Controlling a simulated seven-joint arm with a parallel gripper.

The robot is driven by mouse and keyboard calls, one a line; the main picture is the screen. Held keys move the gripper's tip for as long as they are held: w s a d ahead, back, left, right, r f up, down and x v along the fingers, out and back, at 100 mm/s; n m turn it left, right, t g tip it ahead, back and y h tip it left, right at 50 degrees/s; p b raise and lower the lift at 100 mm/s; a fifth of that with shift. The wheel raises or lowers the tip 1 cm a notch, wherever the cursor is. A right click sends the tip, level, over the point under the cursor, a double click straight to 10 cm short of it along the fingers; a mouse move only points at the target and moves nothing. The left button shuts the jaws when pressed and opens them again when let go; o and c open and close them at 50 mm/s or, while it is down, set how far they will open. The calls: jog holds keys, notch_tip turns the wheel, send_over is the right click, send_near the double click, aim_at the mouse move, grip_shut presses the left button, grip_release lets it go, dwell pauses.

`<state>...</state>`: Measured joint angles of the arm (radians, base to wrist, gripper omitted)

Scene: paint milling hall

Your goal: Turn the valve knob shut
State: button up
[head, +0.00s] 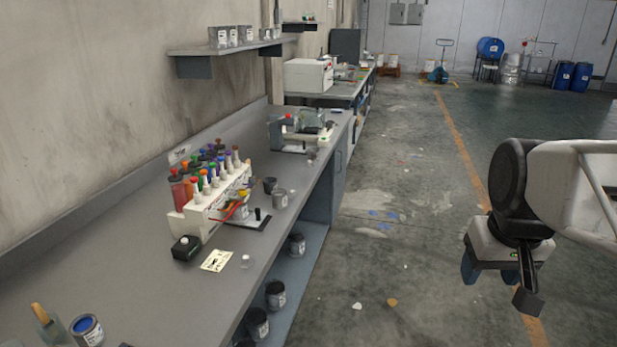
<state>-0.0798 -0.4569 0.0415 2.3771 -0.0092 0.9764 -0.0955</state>
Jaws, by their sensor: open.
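I cannot tell for sure which part is the valve knob. A white dispenser rack (205,212) with several colored-topped tubes stands on the grey workbench (110,262). A red lever-like part (233,212) and a small black upright part (257,213) are at its front right. Farther back, a bench device (290,135) carries a small red round part (288,120); it is too small to make out well. My gripper (490,273) hangs at the right over the floor, open, empty and well apart from the bench.
An open blue paint can (87,330) stands at the near left. The floor (400,250) between bench and gripper is mostly clear.

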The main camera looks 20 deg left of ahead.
jog(key=w+a+r+n, duration=0.2)
jog(key=w+a, duration=0.4)
jog(key=w, duration=0.3)
jog(key=w+a+r+n, duration=0.25)
jog(key=w+a, duration=0.35)
jog(key=w, duration=0.3)
jog(key=n+g, duration=0.2)
jog(key=n, duration=1)
send_over(242, 190)
jog(key=shift+m, duration=0.25)
notch_tip(242, 190, down, 17)
jog(key=shift+f, duration=0.1)
jog(key=shift+f, duration=3.85)
jog(key=shift+c, duration=0.2)
